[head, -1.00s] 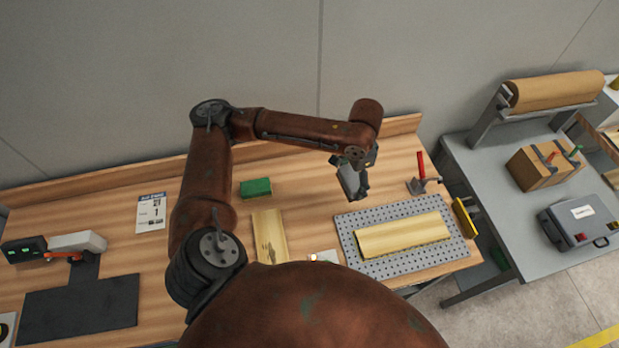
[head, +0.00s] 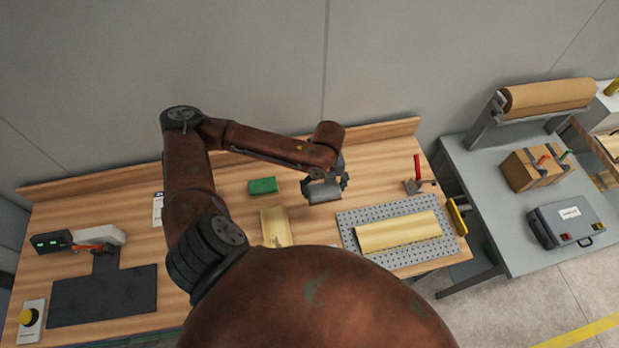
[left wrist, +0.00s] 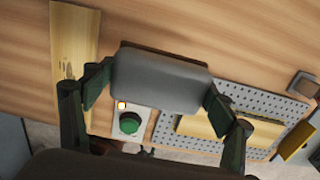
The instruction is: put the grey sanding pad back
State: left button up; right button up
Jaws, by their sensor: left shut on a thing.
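The grey sanding pad (left wrist: 160,80) is held between the two fingers of my left gripper (left wrist: 155,85) in the left wrist view. In the head view the left gripper (head: 325,183) is above the wooden bench, right of a green pad (head: 262,186) and behind the perforated plate. The grey pad shows there below the jaws (head: 323,191). I cannot tell how far it is above the bench top. My right gripper is not in view.
The perforated plate (head: 347,224) bears a yellowish board (head: 400,231). Another board (head: 275,226) lies left of it. A red-handled clamp (head: 418,177) stands behind the plate. A green button box (left wrist: 131,123) shows in the left wrist view. Bare wood lies around the green pad.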

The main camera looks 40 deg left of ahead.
pick_arm(q)
jog(key=w+a+f, duration=0.2)
jog(key=a+f, duration=0.1)
jog(key=w+a+f+p, duration=0.1)
jog(key=w+a+f, duration=0.1)
jog(key=a+f, duration=0.1)
jog(key=w+a+f+p, duration=0.1)
jog(key=w+a+f, duration=0.1)
jog(key=a, duration=0.3)
jog(key=shift+w+f, duration=0.4)
jog(key=shift+f, duration=0.05)
jog(key=shift+a+f, duration=0.15)
jog(key=shift+f, duration=0.05)
notch_tip(320, 180, down, 3)
jog(key=shift+w+a+r+p, duration=0.1)
jog(key=shift+w+a+p, duration=0.05)
jog(key=shift+p, duration=0.55)
jog(key=shift+f, duration=0.4)
jog(key=shift+f, duration=0.1)
jog(key=o, duration=1.2)
